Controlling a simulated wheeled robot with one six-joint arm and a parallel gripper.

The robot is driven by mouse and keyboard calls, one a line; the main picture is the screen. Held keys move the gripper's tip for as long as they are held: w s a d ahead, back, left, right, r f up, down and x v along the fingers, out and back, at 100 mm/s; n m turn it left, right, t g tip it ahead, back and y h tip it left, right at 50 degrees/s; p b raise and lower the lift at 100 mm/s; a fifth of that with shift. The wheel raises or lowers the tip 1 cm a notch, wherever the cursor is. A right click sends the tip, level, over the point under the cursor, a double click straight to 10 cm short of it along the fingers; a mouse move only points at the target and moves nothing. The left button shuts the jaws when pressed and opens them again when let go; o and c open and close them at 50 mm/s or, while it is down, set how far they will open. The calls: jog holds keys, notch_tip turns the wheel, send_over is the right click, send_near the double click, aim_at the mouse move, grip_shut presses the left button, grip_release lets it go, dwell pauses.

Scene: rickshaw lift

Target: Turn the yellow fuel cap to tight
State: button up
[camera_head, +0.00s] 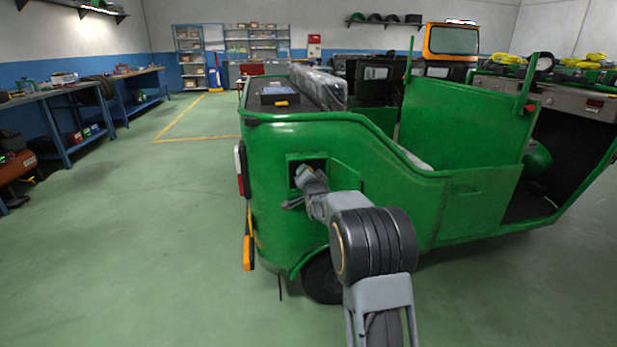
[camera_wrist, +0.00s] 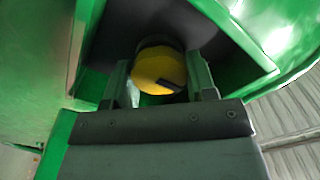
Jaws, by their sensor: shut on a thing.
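The yellow fuel cap (camera_wrist: 158,72) sits inside a dark square recess in the green rickshaw's side, in the wrist view. A dark slot or mark shows on the right of its face. My gripper (camera_wrist: 160,88) has one finger on each side of the cap and is shut on it. In the head view my gripper (camera_head: 308,178) reaches into the recess (camera_head: 295,164) on the rickshaw (camera_head: 285,225); the cap is hidden there by my gripper and wrist. I cannot tell how tight the cap is.
An open green flap (camera_head: 345,178) stands just right of the recess. A rear wheel (camera_head: 321,281) is below my arm. Workbenches (camera_head: 60,105) line the left wall. The green floor (camera_head: 150,240) left of the rickshaw is clear.

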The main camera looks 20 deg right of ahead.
jog(key=o, duration=0.9)
jog(key=s+a, duration=0.1)
jog(key=s, duration=0.3)
jog(key=s+a+p, duration=0.1)
jog(key=s, duration=0.8)
jog(key=shift+s+a+p, duration=0.3)
jog(key=shift+a, duration=0.1)
jog(key=shift+r, duration=0.1)
